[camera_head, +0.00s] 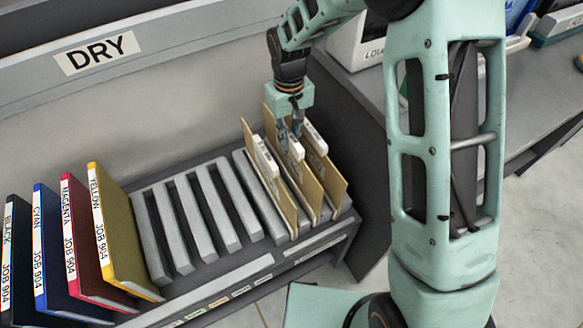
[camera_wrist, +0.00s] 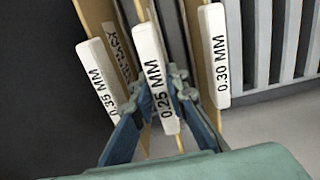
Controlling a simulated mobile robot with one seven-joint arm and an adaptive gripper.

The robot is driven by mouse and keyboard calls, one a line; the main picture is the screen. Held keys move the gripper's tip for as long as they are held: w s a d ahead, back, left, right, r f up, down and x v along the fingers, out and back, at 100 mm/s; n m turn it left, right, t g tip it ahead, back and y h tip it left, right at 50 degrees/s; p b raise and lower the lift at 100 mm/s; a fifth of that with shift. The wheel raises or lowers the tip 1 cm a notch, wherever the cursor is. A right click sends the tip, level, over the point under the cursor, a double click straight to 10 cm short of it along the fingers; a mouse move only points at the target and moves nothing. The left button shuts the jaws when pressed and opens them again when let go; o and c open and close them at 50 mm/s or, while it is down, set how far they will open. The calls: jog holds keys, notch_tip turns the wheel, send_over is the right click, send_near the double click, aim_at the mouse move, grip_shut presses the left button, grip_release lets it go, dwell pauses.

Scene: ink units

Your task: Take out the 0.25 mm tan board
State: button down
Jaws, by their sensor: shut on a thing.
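The 0.25 mm tan board stands on edge in the right part of the slotted rack, between two other tan boards. Its white label (camera_wrist: 157,85) reads "0.25 MM" in the wrist view, and its label also shows in the head view (camera_head: 297,147). My gripper (camera_wrist: 158,100) is shut on this board, one blue finger on each side near the label. In the head view my gripper (camera_head: 290,128) reaches down onto the board from above. The board's lower part is hidden in the rack.
The 0.35 mm board (camera_wrist: 100,75) and 0.30 mm board (camera_wrist: 220,60) stand close on either side. The grey rack (camera_head: 205,240) has several empty slots to the left. Black, cyan, magenta and yellow (camera_head: 125,235) job folders stand further left. A "DRY" sign (camera_head: 97,53) is behind.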

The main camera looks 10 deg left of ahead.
notch_tip(320, 180, up, 8)
jog(key=p, duration=0.5)
jog(key=shift+r, duration=0.25)
jog(key=shift+f, duration=0.1)
